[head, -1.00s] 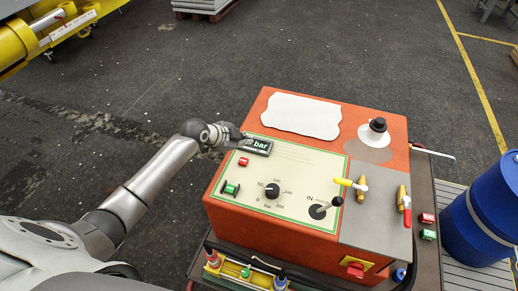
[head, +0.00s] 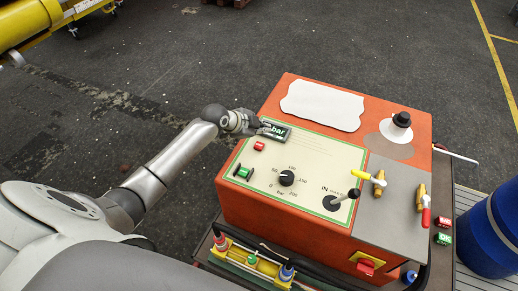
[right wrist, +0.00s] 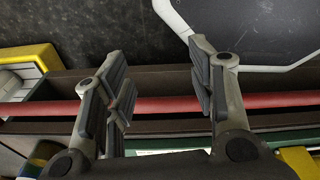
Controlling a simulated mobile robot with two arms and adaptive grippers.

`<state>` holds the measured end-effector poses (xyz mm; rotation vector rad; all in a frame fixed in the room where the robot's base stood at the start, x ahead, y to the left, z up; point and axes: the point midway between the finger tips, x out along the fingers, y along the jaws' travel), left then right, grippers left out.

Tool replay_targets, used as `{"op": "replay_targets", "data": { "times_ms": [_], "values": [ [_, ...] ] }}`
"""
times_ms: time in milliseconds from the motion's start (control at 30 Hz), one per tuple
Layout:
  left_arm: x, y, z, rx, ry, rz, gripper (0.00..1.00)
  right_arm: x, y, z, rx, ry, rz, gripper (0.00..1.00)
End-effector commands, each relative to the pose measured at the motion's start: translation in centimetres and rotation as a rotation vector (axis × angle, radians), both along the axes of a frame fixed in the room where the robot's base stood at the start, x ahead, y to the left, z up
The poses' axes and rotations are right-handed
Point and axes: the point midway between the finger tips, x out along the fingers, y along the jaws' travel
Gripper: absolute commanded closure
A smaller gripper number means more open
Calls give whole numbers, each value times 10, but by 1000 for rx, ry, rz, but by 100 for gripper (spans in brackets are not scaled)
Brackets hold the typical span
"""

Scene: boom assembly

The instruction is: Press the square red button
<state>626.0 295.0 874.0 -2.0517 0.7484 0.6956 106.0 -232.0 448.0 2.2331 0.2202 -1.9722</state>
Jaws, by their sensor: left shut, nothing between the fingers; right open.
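A small square red button (head: 259,146) sits on the cream panel (head: 310,165) of an orange control box, just below the display (head: 276,131) reading "bar". My left gripper (head: 262,127) is shut and empty. Its fingers are at the left end of the display and cover part of it. In the head view they lie just above the red button, apart from it. I cannot tell their height over the panel. My right gripper (right wrist: 160,88) is open in the right wrist view, with a red bar (right wrist: 160,105) showing behind its fingers. It is not visible in the head view.
The panel also holds a green switch (head: 243,172), a black dial (head: 287,178) and a black lever (head: 342,200). Another red button (head: 366,267) is on the box front. A red block (head: 443,221) is at the right. A blue barrel (head: 492,232) stands beyond.

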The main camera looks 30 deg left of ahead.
Motion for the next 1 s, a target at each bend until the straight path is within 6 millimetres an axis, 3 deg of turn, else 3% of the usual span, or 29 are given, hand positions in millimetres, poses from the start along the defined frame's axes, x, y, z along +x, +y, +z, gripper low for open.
{"op": "replay_targets", "data": {
  "times_ms": [33,100,300,1000],
  "values": [
    [0,-1,-16,-2,1,1,100,-3,-2,-15,-2,5,0,49],
    [0,0,-26,-2,1,1,100,-7,-3,-24,-5,12,0,49],
    [0,0,-46,1,0,1,100,-25,-6,-40,-9,39,-1,49],
    [0,0,-49,0,0,0,100,-18,-4,-41,-6,28,2,49]
  ]
}}
